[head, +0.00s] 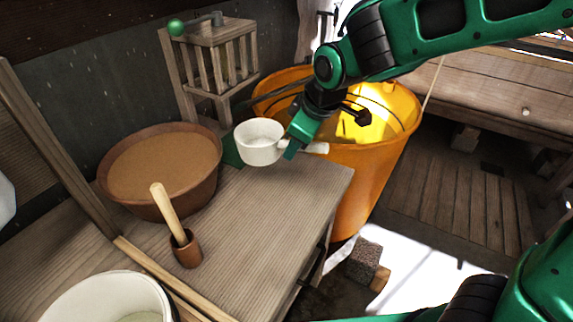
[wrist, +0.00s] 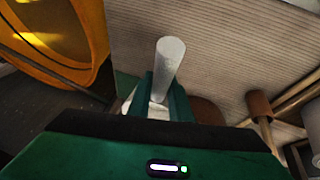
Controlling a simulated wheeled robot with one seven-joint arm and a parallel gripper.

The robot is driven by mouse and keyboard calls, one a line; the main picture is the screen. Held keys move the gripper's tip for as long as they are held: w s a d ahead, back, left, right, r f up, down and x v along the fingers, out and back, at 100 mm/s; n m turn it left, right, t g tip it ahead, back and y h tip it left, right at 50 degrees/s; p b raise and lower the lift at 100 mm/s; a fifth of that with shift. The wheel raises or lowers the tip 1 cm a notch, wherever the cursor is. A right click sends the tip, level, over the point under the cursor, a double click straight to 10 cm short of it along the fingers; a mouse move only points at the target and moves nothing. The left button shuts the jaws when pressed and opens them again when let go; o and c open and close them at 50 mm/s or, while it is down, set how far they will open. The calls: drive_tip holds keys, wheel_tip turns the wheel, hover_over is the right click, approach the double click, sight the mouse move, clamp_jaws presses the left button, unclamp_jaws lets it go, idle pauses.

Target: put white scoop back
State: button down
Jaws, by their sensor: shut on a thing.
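The white scoop (head: 259,142) has a round cup and a short handle and is near the far edge of the wooden table (head: 262,225). My gripper (head: 293,147) is shut on its handle from the right. The cup looks upright; I cannot tell whether it touches the table or hangs just above it. In the wrist view the scoop's handle (wrist: 169,66) sticks out between the green fingers of my gripper (wrist: 160,98), and the cup is mostly hidden behind them. A dark green patch (head: 231,149) shows on the table just left of the scoop.
A brown bowl (head: 203,187) of tan material stands left of the scoop. A small wooden cup (head: 187,252) holds a pale stick. A white bucket (head: 60,302) is at the front left. A large orange tub (head: 372,185) stands beyond the table. The table's right half is clear.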

drive_tip(key=shift+s+f, duration=0.15)
drive_tip(key=shift+f, duration=0.25)
drive_tip(key=shift+w+d+f, duration=1.2)
drive_tip(key=shift+w+f, duration=0.25)
drive_tip(key=shift+f, duration=0.35)
drive_tip(key=shift+w+d+f, duration=1.15)
drive_tip(key=shift+w+f, duration=0.25)
drive_tip(key=shift+f, duration=0.45)
drive_tip(key=shift+w+d+f, duration=1.2)
drive_tip(key=shift+w+f, duration=0.25)
drive_tip(key=shift+f, duration=0.35)
drive_tip(key=c, duration=1.6)
unclamp_jaws()
drive_tip(key=v, duration=1.2)
drive_tip(key=shift+w+d, duration=0.1)
